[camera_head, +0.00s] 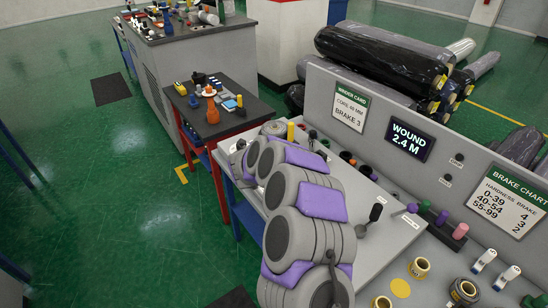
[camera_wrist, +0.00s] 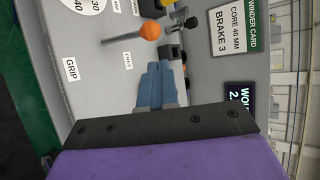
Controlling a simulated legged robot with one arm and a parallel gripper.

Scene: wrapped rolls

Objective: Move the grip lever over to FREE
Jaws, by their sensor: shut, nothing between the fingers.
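The lever with an orange ball knob (camera_wrist: 149,31) stands on the grey panel in the wrist view, its thin metal shaft running left from the knob. A large GRIP label (camera_wrist: 70,68) is on the panel to its left. A small label (camera_wrist: 128,58) lies just below the shaft; it may read FREE, but is too small to be sure. My gripper (camera_wrist: 160,66) has its blue fingers shut and empty, their tips just below the knob in the picture. A gap shows between tips and knob; I cannot tell the depth. In the head view my arm hides my gripper and the lever.
The upright sign panel (camera_head: 400,100) rises behind the console. In the wrist view, dark knobs (camera_wrist: 190,23) sit right of the orange knob. Green floor (camera_head: 100,220) is open at left.

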